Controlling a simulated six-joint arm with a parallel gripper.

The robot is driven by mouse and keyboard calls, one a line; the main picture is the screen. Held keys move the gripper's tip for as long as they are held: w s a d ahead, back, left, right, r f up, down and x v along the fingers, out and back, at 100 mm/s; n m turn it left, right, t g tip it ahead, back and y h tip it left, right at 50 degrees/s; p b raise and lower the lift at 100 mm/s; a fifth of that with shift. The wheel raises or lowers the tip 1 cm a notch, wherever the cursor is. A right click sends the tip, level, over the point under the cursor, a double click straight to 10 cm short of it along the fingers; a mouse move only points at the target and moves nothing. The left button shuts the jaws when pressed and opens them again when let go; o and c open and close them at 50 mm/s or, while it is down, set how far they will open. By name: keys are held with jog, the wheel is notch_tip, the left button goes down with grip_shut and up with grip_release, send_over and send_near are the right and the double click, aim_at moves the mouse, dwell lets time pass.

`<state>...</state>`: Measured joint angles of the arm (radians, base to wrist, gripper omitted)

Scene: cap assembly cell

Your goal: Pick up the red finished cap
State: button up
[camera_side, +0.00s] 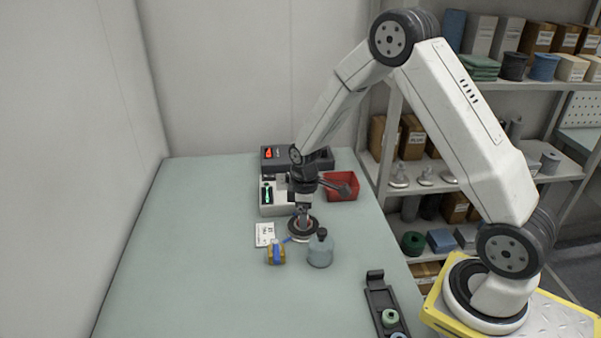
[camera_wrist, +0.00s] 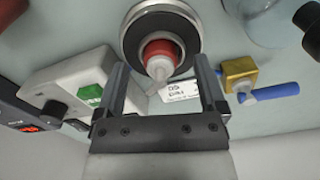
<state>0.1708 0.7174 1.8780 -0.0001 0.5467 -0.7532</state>
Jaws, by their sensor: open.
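The red cap (camera_wrist: 163,50), with a pale pointed nozzle on it, sits in the middle of a round dark fixture with a metal rim (camera_wrist: 128,40) in the wrist view. My gripper (camera_wrist: 161,64) is open, with one finger on each side of the cap and nozzle in that picture. I see no finger touching the cap, and I cannot tell the height gap. In the side view my gripper (camera_side: 303,209) points down at the round fixture (camera_side: 303,237). The cap is mostly hidden by the gripper there.
A yellow block (camera_side: 276,257) with a blue part and a white card (camera_side: 264,236) lie left. The left tabletop is clear.

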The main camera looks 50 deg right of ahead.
jog(key=shift+f, duration=0.5)
jog(key=c, duration=0.9)
